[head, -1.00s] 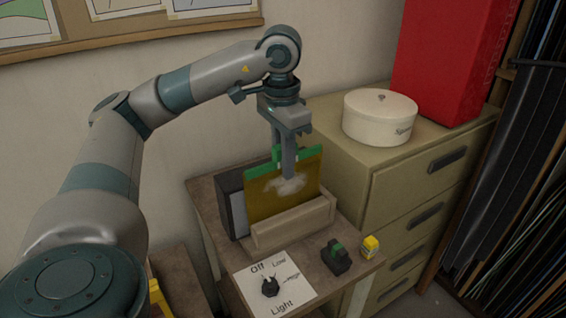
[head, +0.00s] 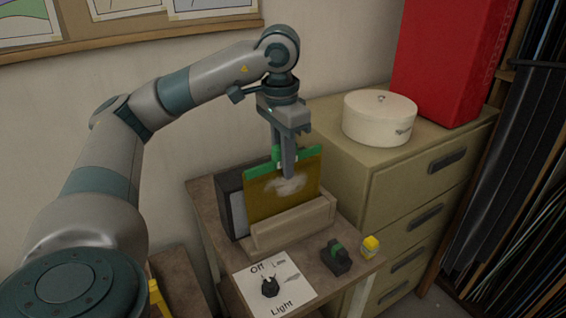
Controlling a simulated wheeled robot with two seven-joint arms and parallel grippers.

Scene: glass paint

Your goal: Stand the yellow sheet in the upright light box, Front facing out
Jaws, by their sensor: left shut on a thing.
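The yellow sheet (head: 265,201) is a dark yellow pane with a green strip along its top edge and a whitish smear on the face towards me. It stands nearly upright in the light box (head: 294,228), between the pale wooden front ledge and the dark panel behind. Its lower edge is hidden by the ledge, so I cannot tell whether it touches the bottom. My left gripper (head: 284,170) points down from above and is shut on the sheet's top edge. I see no readable Front mark. My right gripper is not in view.
A light switch plate (head: 252,284) with a dark knob lies in front of the box. A black and green block (head: 336,257) and a small yellow bottle (head: 370,246) stand to its right. A drawer cabinet (head: 345,165) with a round white tin (head: 380,118) stands close on the right.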

